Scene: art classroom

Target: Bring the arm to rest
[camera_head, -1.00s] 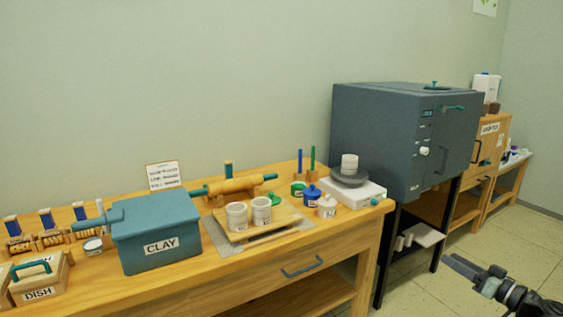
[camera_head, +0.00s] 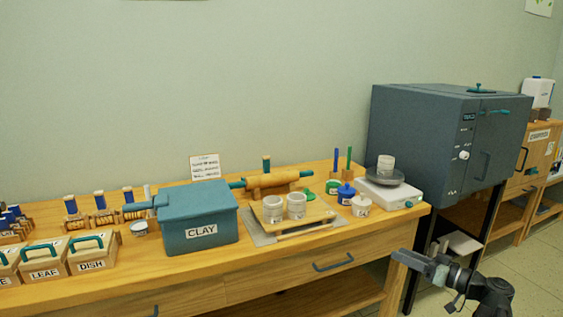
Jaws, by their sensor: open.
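My gripper (camera_head: 413,262) shows at the lower right, in front of the wooden table (camera_head: 330,240) and below the grey kiln. It points left and is open, with nothing seen between its fingers. My arm (camera_head: 485,292) behind it runs out of the bottom right of the picture. The gripper looks clear of the table, though its exact gap to the table's right end cannot be told.
A grey kiln (camera_head: 415,135) stands right of the table. Floor (camera_head: 535,255) is free at the right.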

